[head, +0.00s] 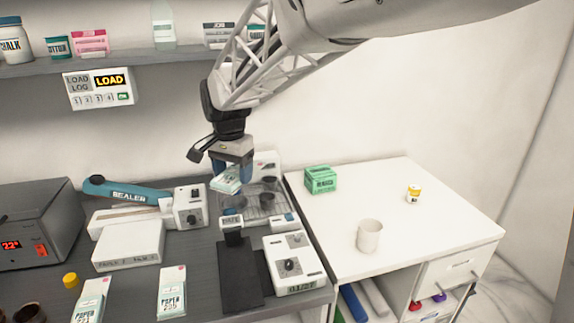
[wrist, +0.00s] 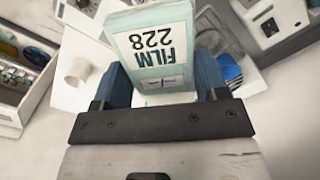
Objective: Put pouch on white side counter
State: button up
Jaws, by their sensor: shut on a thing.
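My gripper (head: 232,168) is shut on a pale teal and white pouch (head: 228,180) and holds it above the dark counter, close to the wire rack. In the wrist view the pouch (wrist: 155,50) sits between the two blue fingers of my gripper (wrist: 163,85), with "FILM 228" on its label. The white side counter (head: 330,240) is to the right of my gripper in the head view. The pouch is apart from it.
On the white side counter are a green box (head: 320,180), a white cup (head: 369,236) and a small yellow-and-white jar (head: 413,194). Its middle and front left have free room. The sealer (head: 127,190), a device with a dial (head: 295,264) and two upright pouches (head: 172,292) stand on the dark counter.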

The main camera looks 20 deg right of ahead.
jog(key=w+d+f+m, duration=0.1)
jog(key=w+d+m, duration=0.25)
jog(key=d, duration=1.25)
jog(key=w+d+m, duration=0.3)
jog(key=w+d, duration=0.1)
jog(key=d, duration=1.2)
jog(key=w+d+f+m, duration=0.1)
jog(key=w+d+m, duration=0.25)
jog(key=d, duration=1.25)
jog(key=f, duration=1.7)
jog(key=shift+s+d+f, duration=0.2)
jog(key=shift+s+f, duration=0.05)
jog(key=shift+f, duration=0.1)
jog(key=shift+w+d, duration=0.1)
jog(key=shift+w, duration=0.05)
jog(key=w+d, duration=0.2)
jog(key=w, duration=0.2)
jog(key=w+d+f, duration=0.1)
jog(key=w+d, duration=0.1)
jog(key=w, duration=0.3)
jog(key=w+d, duration=0.2)
jog(key=w, duration=0.2)
jog(key=shift+w+d+f, duration=0.15)
jog(key=shift+d+f, duration=0.05)
jog(key=shift+d, duration=0.05)
jog(key=shift+w, duration=0.1)
